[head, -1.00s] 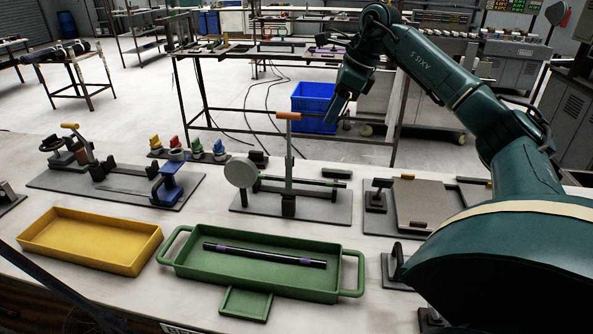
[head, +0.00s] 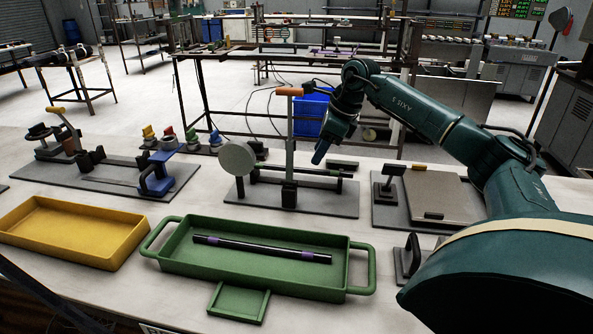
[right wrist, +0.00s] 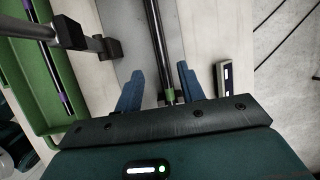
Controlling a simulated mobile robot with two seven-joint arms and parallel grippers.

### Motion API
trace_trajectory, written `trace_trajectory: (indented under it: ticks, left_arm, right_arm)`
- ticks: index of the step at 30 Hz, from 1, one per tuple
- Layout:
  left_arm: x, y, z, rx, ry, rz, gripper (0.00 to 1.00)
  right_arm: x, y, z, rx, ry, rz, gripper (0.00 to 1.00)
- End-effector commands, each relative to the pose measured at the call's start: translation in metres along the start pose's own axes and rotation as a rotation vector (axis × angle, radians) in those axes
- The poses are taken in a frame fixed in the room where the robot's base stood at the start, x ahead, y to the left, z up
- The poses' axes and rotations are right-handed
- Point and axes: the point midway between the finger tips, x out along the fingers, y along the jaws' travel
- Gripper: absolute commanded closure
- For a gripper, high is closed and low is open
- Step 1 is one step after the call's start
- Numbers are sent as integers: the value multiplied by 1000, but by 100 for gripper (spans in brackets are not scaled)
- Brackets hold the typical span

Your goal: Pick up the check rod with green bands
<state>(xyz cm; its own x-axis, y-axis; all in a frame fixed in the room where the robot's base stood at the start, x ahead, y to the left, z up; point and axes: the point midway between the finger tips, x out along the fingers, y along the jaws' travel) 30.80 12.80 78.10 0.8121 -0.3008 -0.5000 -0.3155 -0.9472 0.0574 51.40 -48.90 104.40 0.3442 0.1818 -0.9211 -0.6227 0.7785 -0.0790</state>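The check rod with green bands (head: 305,174) is a dark rod lying level in a fixture on the grey base plate, behind the green tray. One green band shows near its right end. My right gripper (head: 321,152) hangs above the rod's right part, fingers pointing down. In the right wrist view, its two blue fingers (right wrist: 160,72) are open, one on each side of the rod (right wrist: 156,40), with a green band near the palm. The rod appears below and between them, not gripped. My left gripper is out of view.
The fixture has an upright post with an orange handle (head: 290,92) and a round grey disc (head: 236,159), close left of my right gripper. A purple-banded rod (head: 262,249) lies in the green tray (head: 180,258). A yellow tray (head: 70,257) stands left. A small dark block (head: 343,164) lies behind the rod.

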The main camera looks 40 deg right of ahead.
Motion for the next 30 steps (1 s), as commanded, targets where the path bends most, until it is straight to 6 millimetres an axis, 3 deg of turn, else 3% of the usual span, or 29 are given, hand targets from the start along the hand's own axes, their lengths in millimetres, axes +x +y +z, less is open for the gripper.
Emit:
trace_trajectory:
  ticks: [12, 20, 30]
  left_arm:
    - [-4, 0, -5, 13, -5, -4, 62]
    - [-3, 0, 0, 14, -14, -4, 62]
    - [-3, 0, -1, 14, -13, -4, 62]
  right_arm:
    - [49, -3, 3, 1, 1, 1, 61]
    - [53, -3, 2, 0, 0, -1, 61]
    - [52, -3, 3, 1, 0, 0, 87]
